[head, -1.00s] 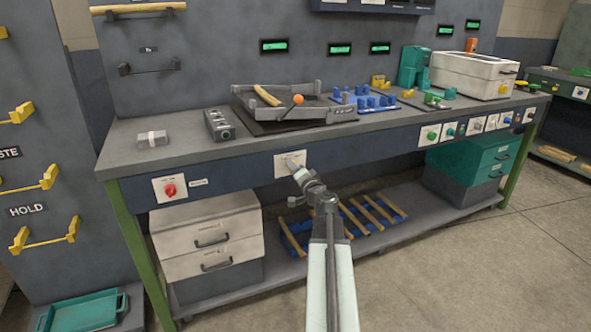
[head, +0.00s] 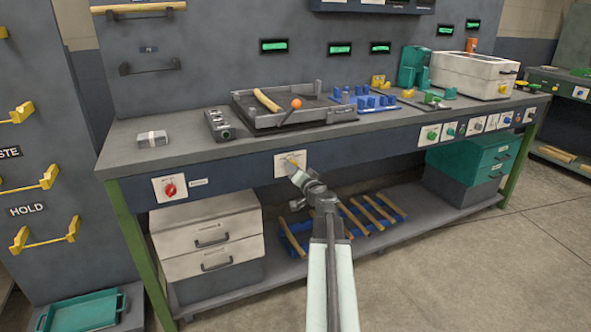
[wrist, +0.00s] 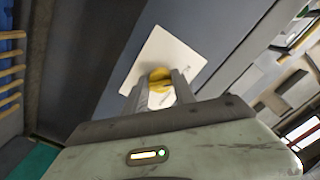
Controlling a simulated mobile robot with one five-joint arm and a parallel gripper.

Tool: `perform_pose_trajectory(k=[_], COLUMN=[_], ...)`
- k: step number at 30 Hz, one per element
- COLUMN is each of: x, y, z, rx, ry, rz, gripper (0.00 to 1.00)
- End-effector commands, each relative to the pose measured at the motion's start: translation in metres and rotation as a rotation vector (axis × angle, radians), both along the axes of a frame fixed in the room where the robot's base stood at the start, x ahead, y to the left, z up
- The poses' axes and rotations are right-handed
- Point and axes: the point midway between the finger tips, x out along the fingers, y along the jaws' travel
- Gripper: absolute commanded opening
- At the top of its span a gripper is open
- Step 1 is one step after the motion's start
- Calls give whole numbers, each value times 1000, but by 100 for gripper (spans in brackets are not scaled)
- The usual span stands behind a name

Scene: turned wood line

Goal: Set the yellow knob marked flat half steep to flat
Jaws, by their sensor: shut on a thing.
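The yellow knob (wrist: 160,76) sits on a white plate (wrist: 186,57) on the bench's dark front panel. In the wrist view my gripper (wrist: 160,88) is shut on the knob, one finger on each side. In the head view the knob (head: 291,160) shows only as a small yellow patch above my gripper (head: 294,170), which hides part of the plate (head: 280,167). The markings are too small to read. Above, on the bench top, a grey tray (head: 270,122) holds a wooden piece (head: 267,100) and an orange ball (head: 296,103).
A red knob (head: 170,190) is on a plate to the left. Green and blue knobs on plates run along the panel to the right. White drawers (head: 205,224) and a lower shelf with wooden rods (head: 370,213) are below. Floor is free at right.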

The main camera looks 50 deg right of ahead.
Motion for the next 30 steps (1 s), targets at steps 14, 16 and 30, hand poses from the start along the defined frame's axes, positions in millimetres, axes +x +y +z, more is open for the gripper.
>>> perform_pose_trajectory(k=[14,16,30], x=[-2,-6,-75], y=[0,2,30], z=[0,0,-1], rx=[0,0,-1], ry=[1,1,1], rz=[-1,-1,-1], gripper=[54,54,54])
